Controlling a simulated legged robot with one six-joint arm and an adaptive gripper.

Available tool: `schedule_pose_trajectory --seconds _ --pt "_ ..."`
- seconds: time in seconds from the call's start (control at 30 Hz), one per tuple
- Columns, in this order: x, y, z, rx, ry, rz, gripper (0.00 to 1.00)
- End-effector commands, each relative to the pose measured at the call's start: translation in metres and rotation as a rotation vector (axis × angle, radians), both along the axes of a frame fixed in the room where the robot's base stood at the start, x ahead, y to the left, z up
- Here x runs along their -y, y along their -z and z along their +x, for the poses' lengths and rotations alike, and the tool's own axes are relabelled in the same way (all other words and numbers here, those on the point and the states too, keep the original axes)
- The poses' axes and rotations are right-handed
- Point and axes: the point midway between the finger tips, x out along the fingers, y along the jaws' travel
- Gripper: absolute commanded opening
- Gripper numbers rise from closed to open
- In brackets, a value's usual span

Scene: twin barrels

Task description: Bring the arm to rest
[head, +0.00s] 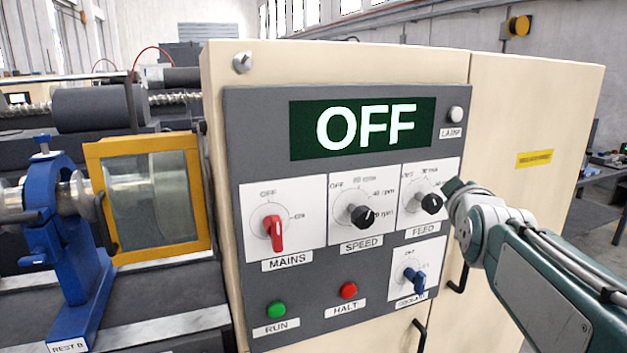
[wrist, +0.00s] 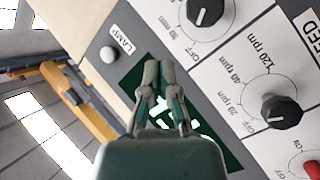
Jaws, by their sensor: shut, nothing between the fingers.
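My arm comes in from the right in the head view. My gripper (head: 453,187) is beside the right edge of the FEED dial plate; whether it touches the panel cannot be told. In the wrist view my gripper (wrist: 159,70) has its two fingertips together, with nothing between them, in front of the dark green display. The control panel (head: 285,185) has a lit display (head: 300,130) reading OFF.
The panel also bears the red MAINS knob (head: 274,234), black SPEED knob (head: 361,216), blue coolant knob (head: 415,279), green RUN button (head: 276,309), red HALT button (head: 348,290) and LAMP button (head: 456,115). A yellow-framed guard (head: 150,200) and blue rest (head: 70,240) stand left.

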Motion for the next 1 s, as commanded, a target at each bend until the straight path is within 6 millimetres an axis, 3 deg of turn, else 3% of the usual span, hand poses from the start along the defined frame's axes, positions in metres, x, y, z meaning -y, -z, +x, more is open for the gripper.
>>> schedule_pose_trajectory --seconds 0.1,0.3,0.4,0.53,0.7,1.0 --pt "-0.032 0.050 -0.044 -0.180 -0.022 0.211 0.00" --pt "-0.072 0.139 -0.133 -0.501 0.050 0.529 0.00" --pt "-0.085 0.177 -0.180 -0.647 0.127 0.652 0.00" --pt "-0.094 0.213 -0.227 -0.784 0.230 0.754 0.00" --pt "-0.097 0.230 -0.252 -0.853 0.296 0.802 0.00" --pt "-0.097 0.230 -0.252 -0.854 0.298 0.803 0.00"
